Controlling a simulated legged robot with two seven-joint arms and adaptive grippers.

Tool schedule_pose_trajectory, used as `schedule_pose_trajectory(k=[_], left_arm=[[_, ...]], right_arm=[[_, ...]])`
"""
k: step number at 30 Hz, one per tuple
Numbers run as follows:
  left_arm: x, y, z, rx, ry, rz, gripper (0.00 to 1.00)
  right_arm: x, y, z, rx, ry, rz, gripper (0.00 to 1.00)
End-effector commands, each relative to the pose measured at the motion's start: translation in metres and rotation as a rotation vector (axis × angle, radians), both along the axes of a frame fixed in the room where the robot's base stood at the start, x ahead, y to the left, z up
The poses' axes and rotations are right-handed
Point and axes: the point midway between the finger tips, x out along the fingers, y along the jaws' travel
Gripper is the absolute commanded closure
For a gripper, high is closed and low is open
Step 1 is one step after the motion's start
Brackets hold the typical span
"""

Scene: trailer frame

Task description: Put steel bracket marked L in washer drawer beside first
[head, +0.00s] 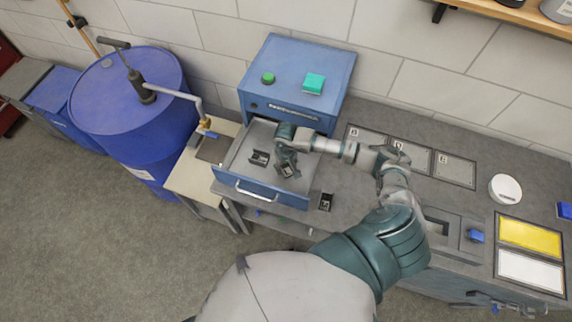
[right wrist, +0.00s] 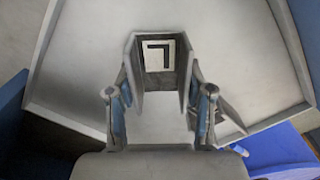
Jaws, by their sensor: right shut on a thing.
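The blue washer (head: 298,75) has its drawer (head: 287,198) pulled out. One dark steel bracket (head: 260,157) lies on the drawer floor, left of my right gripper (head: 287,170). My right gripper is shut on the steel bracket marked L (right wrist: 160,55), held over the drawer's right part; its label shows turned in the right wrist view. Whether this bracket touches the drawer floor I cannot tell. A grey piece (right wrist: 230,116) shows beside the right finger in the right wrist view, partly hidden. My left gripper is not in view.
Another small bracket (head: 326,202) stands on the bench, right of the drawer. Marked plates (head: 455,169) lie along the back, with a white round container (head: 505,189) and yellow and white panels (head: 530,236) at right. A blue drum (head: 128,90) stands left.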

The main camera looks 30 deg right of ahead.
Motion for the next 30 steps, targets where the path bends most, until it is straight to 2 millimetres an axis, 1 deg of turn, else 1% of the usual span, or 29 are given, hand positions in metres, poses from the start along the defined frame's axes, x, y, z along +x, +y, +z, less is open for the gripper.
schedule_pose_trajectory(k=[5, 6, 8, 9, 17, 20, 21, 23, 25, 30], left_arm=[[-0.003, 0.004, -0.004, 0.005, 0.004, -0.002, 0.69], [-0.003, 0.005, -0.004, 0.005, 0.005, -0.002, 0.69], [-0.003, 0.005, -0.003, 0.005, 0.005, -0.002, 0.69], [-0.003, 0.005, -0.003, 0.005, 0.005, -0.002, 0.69], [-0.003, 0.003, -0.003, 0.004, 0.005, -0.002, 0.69], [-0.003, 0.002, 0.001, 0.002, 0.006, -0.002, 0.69], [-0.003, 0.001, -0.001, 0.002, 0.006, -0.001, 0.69], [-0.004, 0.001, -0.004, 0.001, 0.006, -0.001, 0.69], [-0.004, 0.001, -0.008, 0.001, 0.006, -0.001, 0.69], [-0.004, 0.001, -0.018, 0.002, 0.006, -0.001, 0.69]], right_arm=[[0.000, -0.002, -0.003, 0.002, 0.000, -0.001, 0.99], [0.000, -0.002, -0.003, 0.001, 0.001, -0.001, 0.44], [0.000, -0.002, -0.002, 0.001, 0.001, -0.001, 0.29], [0.000, -0.002, -0.002, 0.001, 0.001, -0.001, 0.23], [0.000, -0.002, -0.002, 0.001, 0.001, -0.001, 0.23], [0.000, -0.001, 0.001, 0.001, 0.001, -0.001, 0.23], [0.001, -0.001, 0.004, 0.001, -0.002, -0.001, 0.23], [0.002, -0.001, 0.012, 0.000, -0.005, -0.001, 0.23], [0.002, -0.001, 0.025, -0.001, -0.006, 0.001, 0.23], [0.002, -0.002, 0.064, 0.001, -0.006, 0.001, 0.23]])
